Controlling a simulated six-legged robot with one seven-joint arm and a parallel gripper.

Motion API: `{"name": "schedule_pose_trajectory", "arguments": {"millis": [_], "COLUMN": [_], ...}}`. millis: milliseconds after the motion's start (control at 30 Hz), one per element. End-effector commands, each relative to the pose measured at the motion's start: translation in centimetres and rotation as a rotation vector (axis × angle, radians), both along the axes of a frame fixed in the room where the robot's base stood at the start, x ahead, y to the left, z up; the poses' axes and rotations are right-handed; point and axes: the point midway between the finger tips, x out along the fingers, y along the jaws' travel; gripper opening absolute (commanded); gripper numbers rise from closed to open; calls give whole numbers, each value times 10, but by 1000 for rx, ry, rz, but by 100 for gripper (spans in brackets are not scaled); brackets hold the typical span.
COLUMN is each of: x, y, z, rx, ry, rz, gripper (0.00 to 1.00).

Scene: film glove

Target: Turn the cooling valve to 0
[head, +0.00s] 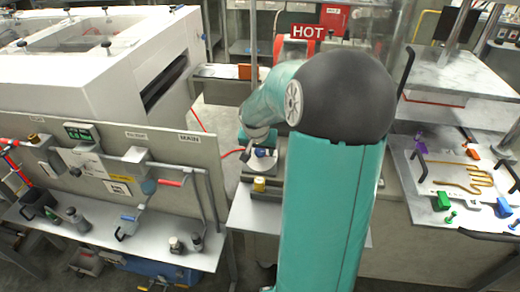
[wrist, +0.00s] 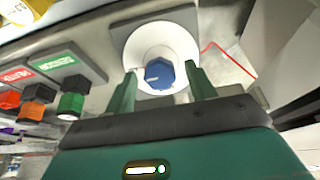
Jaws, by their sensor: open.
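The cooling valve appears to be the blue knob (wrist: 159,74) in the wrist view, set in a round white dial (wrist: 140,42) on a grey plate. A white mark on the knob points to the left; no dial numbers are readable. My gripper (wrist: 161,69) is open, with one green finger on each side of the knob. I cannot tell whether the fingers touch it. In the head view the blue knob (head: 259,153) is small, just below the teal end of my gripper (head: 257,139). My arm hides part of that area.
In the wrist view, a green knob (wrist: 72,101) and an orange knob (wrist: 36,101) stand left of the dial. In the head view, a grey panel (head: 120,150) with pipes stands left, a white machine (head: 100,60) behind it, and a plate (head: 455,185) with coloured parts right.

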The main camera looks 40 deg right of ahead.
Motion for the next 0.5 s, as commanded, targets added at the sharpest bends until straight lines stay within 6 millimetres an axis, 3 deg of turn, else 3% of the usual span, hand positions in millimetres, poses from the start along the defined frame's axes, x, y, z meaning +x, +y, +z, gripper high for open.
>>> {"name": "schedule_pose_trajectory", "arguments": {"millis": [100, 300, 500], "x": [0, 0, 0], "y": [0, 0, 0], "z": [0, 0, 0], "rx": [0, 0, -2], "ry": [0, 0, 3], "rz": [0, 0, 5], "gripper": [52, 12, 11]}}
